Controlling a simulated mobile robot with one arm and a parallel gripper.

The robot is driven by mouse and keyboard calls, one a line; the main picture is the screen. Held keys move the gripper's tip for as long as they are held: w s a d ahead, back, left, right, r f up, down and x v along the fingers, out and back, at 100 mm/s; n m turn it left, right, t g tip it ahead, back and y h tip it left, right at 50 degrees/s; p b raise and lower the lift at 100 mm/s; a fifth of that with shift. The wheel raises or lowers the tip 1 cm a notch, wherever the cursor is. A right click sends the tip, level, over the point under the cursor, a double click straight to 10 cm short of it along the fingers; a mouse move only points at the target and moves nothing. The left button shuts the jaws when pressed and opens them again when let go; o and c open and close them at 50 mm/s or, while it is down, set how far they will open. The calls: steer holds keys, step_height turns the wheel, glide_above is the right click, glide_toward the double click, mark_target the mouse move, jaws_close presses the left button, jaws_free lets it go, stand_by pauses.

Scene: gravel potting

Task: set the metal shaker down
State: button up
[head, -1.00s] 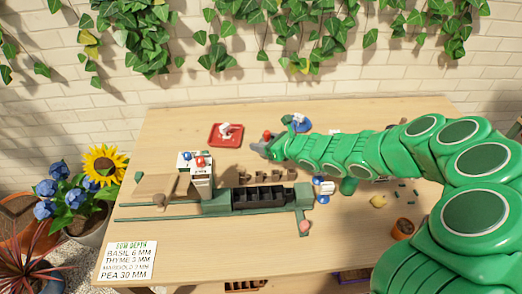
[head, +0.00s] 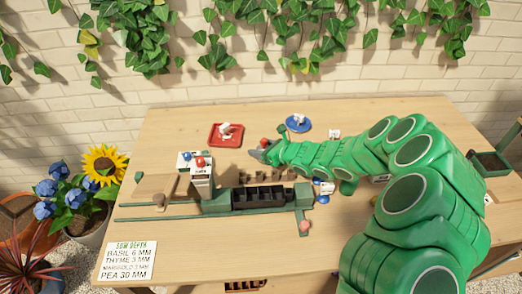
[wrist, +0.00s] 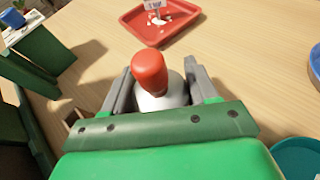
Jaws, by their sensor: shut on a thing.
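The metal shaker, a pale silvery body (wrist: 172,97) with a rounded red top, stands between the two grey fingers of my gripper (wrist: 157,78) in the wrist view. The gripper is shut on it. In the head view my gripper (head: 258,153) is over the middle of the table, with the shaker's red top (head: 265,142) just showing above it. Most of the shaker's body is hidden by the gripper. I cannot tell whether its base touches the table.
A red tray (head: 212,139) with white pieces and a small label lies behind and left of the gripper. A blue saucer (head: 289,125) lies behind and right. A green rail stand with a dark cell tray (head: 262,206) is in front. Bare wood (head: 175,121) lies at the back left.

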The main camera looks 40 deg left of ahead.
steer(key=shift+f, duration=0.4)
steer(key=shift+f, duration=0.15)
steer(key=o, duration=1.1)
steer(key=shift+d+r, duration=0.1)
steer(key=shift+r, duration=0.1)
steer(key=shift+v, duration=5.9)
